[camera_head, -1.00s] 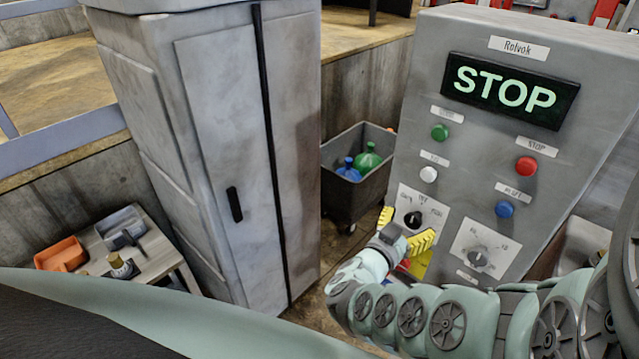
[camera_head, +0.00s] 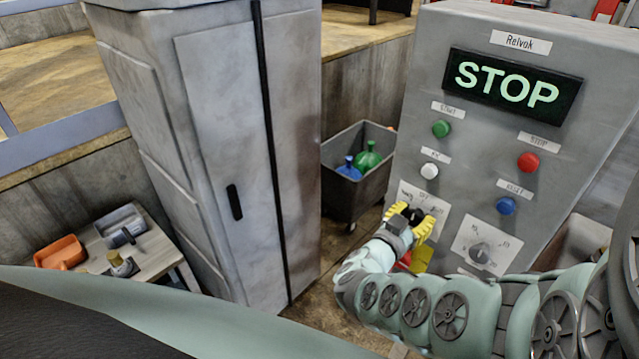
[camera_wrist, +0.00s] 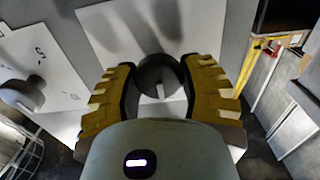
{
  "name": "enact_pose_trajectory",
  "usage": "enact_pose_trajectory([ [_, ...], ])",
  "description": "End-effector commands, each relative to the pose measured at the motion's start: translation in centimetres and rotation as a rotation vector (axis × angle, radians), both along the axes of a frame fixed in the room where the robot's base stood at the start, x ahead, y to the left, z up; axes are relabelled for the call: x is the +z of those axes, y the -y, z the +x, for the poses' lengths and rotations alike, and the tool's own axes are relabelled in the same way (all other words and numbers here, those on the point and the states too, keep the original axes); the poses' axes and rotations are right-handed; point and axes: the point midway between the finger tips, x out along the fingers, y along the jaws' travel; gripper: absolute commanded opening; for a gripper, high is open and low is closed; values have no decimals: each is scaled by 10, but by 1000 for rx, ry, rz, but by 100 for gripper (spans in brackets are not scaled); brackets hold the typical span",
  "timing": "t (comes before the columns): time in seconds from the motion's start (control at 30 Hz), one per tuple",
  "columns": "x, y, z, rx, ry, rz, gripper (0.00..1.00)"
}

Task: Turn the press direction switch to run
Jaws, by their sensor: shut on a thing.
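The press direction switch is a dark round knob (camera_wrist: 158,78) on a white label plate (camera_head: 433,205), low on the left of the grey control panel (camera_head: 470,110). My gripper (camera_head: 409,218) with yellow fingers is at the knob. In the wrist view the two toothed yellow fingers (camera_wrist: 160,90) stand on either side of the knob and are shut on it. A light pointer mark shows on the knob, pointing toward the bottom of the wrist picture. The label words around the knob are mostly hidden or too blurred to read.
The panel display (camera_head: 513,88) reads STOP. Green (camera_head: 441,129), white (camera_head: 429,171), red (camera_head: 528,162) and blue (camera_head: 506,206) buttons sit above. A second knob (camera_head: 480,253) is to the right. A bin (camera_head: 350,200) and a tall grey cabinet (camera_head: 220,150) stand left.

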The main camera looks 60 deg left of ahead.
Motion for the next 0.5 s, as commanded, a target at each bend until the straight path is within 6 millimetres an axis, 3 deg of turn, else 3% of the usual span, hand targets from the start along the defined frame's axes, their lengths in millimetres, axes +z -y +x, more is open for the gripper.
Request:
enact_pose_trajectory([
  [0.23,0,0,0,1,0,0,7],
  [0.5,-1,1,0,-2,-5,22,6],
])
